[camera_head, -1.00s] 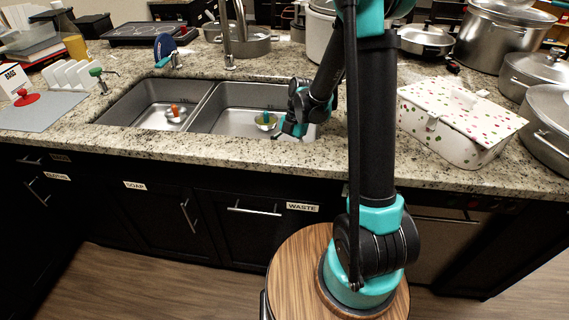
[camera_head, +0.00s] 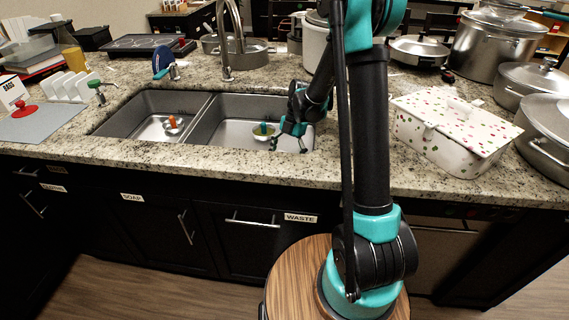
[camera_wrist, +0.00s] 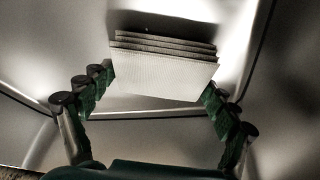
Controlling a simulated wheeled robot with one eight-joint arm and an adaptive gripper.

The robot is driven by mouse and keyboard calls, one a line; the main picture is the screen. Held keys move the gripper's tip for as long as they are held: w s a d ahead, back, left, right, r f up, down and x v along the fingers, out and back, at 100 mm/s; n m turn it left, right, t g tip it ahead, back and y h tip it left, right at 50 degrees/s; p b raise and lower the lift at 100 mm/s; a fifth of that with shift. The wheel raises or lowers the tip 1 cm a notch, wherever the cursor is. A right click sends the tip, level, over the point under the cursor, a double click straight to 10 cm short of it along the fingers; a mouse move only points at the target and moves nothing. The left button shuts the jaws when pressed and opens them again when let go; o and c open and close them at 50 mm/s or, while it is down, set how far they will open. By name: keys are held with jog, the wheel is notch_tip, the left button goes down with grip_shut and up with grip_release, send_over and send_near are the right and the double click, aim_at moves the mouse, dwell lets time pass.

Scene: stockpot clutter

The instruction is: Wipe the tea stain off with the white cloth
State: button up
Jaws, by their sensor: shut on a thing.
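My gripper (camera_head: 290,138) reaches down into the right sink basin (camera_head: 225,138), near its right side. In the wrist view my gripper (camera_wrist: 160,84) is shut on the white cloth (camera_wrist: 163,76), a folded stack of ribbed layers held between the fingers. Grey metal basin walls and floor show around the cloth; I cannot tell whether it touches them. The cloth cannot be made out in the head view. I see no clear tea stain in either view.
An orange-topped item (camera_head: 172,123) is in the left basin. A spotted box (camera_head: 452,128) and steel pots (camera_head: 495,45) stand right of the sink. The faucet (camera_head: 230,40) rises behind.

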jog(key=shift+w+d+r, duration=0.1)
jog(key=shift+w+d, duration=0.05)
jog(key=shift+w, duration=0.65)
jog(key=shift+w+d, duration=0.15)
jog(key=shift+w, duration=0.65)
jog(key=shift+w+r, duration=0.1)
jog(key=shift+w, duration=0.05)
jog(key=shift+s+a+r, duration=0.15)
jog(key=shift+s+a, duration=0.25)
jog(key=shift+s, duration=1.65)
jog(key=shift+s+a+r, duration=0.1)
jog(key=shift+s+a, duration=0.25)
jog(key=shift+s, duration=1.75)
jog(key=shift+s+a+r, duration=0.15)
jog(key=shift+s+a, duration=0.25)
jog(key=shift+s, duration=1.65)
notch_tip(320, 180, up, 6)
jog(key=shift+s, duration=0.1)
jog(key=shift+r, duration=1.45)
